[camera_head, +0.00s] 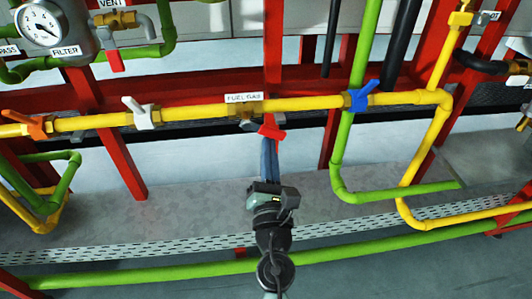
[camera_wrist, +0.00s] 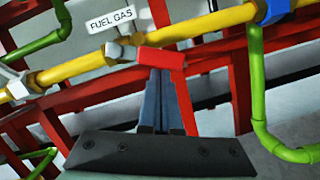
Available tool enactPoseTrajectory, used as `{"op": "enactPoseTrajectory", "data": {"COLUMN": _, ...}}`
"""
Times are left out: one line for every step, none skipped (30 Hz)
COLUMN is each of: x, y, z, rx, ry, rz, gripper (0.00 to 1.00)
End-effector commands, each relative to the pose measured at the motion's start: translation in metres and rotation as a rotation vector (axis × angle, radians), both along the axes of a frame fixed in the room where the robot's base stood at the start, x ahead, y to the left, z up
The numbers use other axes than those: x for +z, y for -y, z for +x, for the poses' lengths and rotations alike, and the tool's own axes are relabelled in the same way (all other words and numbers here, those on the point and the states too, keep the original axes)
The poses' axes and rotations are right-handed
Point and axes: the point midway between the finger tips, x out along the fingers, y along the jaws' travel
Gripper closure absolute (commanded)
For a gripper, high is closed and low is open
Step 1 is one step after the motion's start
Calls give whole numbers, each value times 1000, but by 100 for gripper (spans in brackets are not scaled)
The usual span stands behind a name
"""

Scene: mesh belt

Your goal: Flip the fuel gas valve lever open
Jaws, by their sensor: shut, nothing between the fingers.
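The fuel gas valve (camera_head: 248,108) sits on the yellow pipe under a "FUEL GAS" label (camera_head: 243,97). Its red lever (camera_head: 271,132) hangs just below the pipe, to the right of the label. The lever also shows in the wrist view (camera_wrist: 160,58), lying slightly tilted beside the silver valve body (camera_wrist: 120,52). My gripper (camera_head: 267,142) is shut and empty, pointing up at the lever from below. In the wrist view its blue-grey fingertips (camera_wrist: 161,72) meet the lower edge of the lever; I cannot tell whether they touch it.
A white lever (camera_head: 140,113) and an orange lever (camera_head: 38,124) are on the same pipe to the left. A blue lever (camera_head: 361,96) is to the right. Green pipes (camera_head: 345,165), red frame posts (camera_head: 122,165) and a low green rail (camera_head: 150,272) surround the arm.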

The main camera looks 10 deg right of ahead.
Motion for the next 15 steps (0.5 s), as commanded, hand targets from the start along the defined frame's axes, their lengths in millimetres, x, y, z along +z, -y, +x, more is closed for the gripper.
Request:
{"op": "enactPoseTrajectory", "data": {"x": 2, "y": 2, "z": 0, "rx": -2, "ry": 3, "rz": -19, "gripper": 100}}
{"op": "enactPoseTrajectory", "data": {"x": 3, "y": 3, "z": 0, "rx": -3, "ry": 4, "rz": -32, "gripper": 100}}
{"op": "enactPoseTrajectory", "data": {"x": 4, "y": 3, "z": 0, "rx": -2, "ry": 4, "rz": -47, "gripper": 100}}
{"op": "enactPoseTrajectory", "data": {"x": 4, "y": 4, "z": 0, "rx": -2, "ry": 5, "rz": -61, "gripper": 100}}
{"op": "enactPoseTrajectory", "data": {"x": 5, "y": 4, "z": 0, "rx": -2, "ry": 5, "rz": -77, "gripper": 100}}
{"op": "enactPoseTrajectory", "data": {"x": 6, "y": 6, "z": 0, "rx": -3, "ry": 4, "rz": -100, "gripper": 100}}
{"op": "enactPoseTrajectory", "data": {"x": 7, "y": 7, "z": 0, "rx": -3, "ry": 5, "rz": -119, "gripper": 100}}
{"op": "enactPoseTrajectory", "data": {"x": 8, "y": 9, "z": 0, "rx": -3, "ry": 5, "rz": -145, "gripper": 100}}
{"op": "enactPoseTrajectory", "data": {"x": 10, "y": 10, "z": 0, "rx": -4, "ry": 5, "rz": -177, "gripper": 100}}
{"op": "enactPoseTrajectory", "data": {"x": 11, "y": 11, "z": 0, "rx": -3, "ry": 4, "rz": -200, "gripper": 100}}
{"op": "enactPoseTrajectory", "data": {"x": 11, "y": 10, "z": 0, "rx": -3, "ry": 3, "rz": -203, "gripper": 100}}
{"op": "enactPoseTrajectory", "data": {"x": 10, "y": 10, "z": 0, "rx": -1, "ry": 2, "rz": -200, "gripper": 100}}
{"op": "enactPoseTrajectory", "data": {"x": 10, "y": 9, "z": 0, "rx": -1, "ry": 3, "rz": -199, "gripper": 100}}
{"op": "enactPoseTrajectory", "data": {"x": 10, "y": 9, "z": 0, "rx": -1, "ry": 3, "rz": -198, "gripper": 100}}
{"op": "enactPoseTrajectory", "data": {"x": 10, "y": 9, "z": 0, "rx": -1, "ry": 3, "rz": -198, "gripper": 100}}
